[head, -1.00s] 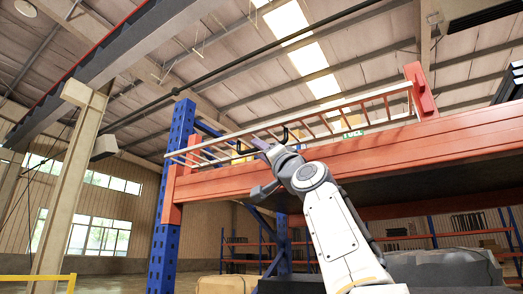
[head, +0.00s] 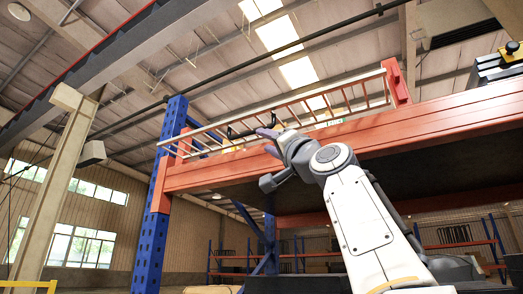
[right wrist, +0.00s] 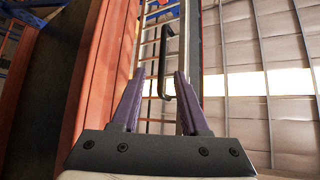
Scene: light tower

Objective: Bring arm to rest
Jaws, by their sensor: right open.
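My right gripper (head: 262,133) reaches up beside the orange shelf beam in the head view. In the right wrist view its two purple fingers (right wrist: 160,75) stand apart with nothing gripped. A black handle (right wrist: 163,60) shows beyond the fingertips, in line with the gap; I cannot tell its exact distance. My right arm (head: 358,215) rises from the lower right, bent at the wrist. My left gripper is in neither view.
The orange beam (head: 440,122) runs close beside my right wrist, carried by a blue post (head: 149,225). A ladder-like rail (head: 348,103) lies above it. A black and yellow object (head: 497,68) sits at the upper right. Open space lies left of the post.

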